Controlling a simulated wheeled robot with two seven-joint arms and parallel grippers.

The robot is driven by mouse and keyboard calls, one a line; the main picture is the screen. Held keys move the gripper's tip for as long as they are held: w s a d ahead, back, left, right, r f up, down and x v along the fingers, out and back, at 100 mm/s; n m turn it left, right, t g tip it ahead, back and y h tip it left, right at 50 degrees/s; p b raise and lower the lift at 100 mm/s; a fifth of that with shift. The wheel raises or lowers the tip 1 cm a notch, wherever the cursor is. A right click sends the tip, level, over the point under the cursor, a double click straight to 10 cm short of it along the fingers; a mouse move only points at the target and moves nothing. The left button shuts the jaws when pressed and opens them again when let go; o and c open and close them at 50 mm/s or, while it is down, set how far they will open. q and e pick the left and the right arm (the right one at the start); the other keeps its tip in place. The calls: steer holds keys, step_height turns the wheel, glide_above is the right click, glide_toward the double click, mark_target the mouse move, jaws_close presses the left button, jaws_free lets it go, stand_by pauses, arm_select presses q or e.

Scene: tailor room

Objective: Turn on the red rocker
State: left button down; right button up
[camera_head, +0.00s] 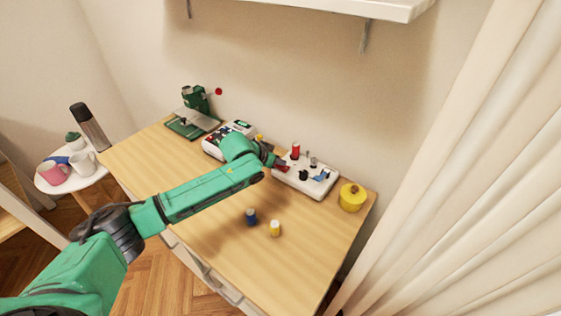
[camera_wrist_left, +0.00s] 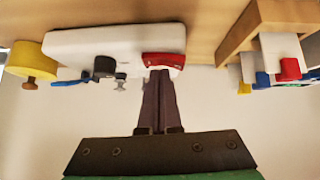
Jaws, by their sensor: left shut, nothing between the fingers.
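The red rocker (camera_wrist_left: 163,60) sits at one end of a white switch panel (camera_wrist_left: 75,45) in the left wrist view. The panel also shows in the head view (camera_head: 318,190) near the back of the wooden table. My left gripper (camera_wrist_left: 158,74) is shut and empty. Its fingertips are at the rocker's edge, and I cannot tell whether they touch it. In the head view my left gripper (camera_head: 274,161) is at the panel's left end, partly hidden by its wrist. Which way the rocker is tilted is not clear. My right gripper is out of view.
The panel also bears a black knob (camera_wrist_left: 104,65), a metal toggle (camera_wrist_left: 121,81) and a blue lever (camera_head: 321,177). A yellow round tin (camera_head: 351,198) stands to its right, a device with buttons (camera_head: 213,146) to its left. Two spools (camera_head: 251,216) (camera_head: 275,229) stand on the table's front half.

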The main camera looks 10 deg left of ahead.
arm_select(q)
steer(key=r+p, duration=0.5)
steer(key=shift+d+p, duration=0.2)
steer(key=shift+p, duration=0.15)
steer(key=s+d+b+v, duration=0.1)
steer(key=b+v, duration=0.1)
steer(key=v, duration=0.7)
steer(key=shift+s+d+f, duration=0.2)
steer(key=shift+s+f, duration=0.05)
steer(key=shift+s, duration=0.05)
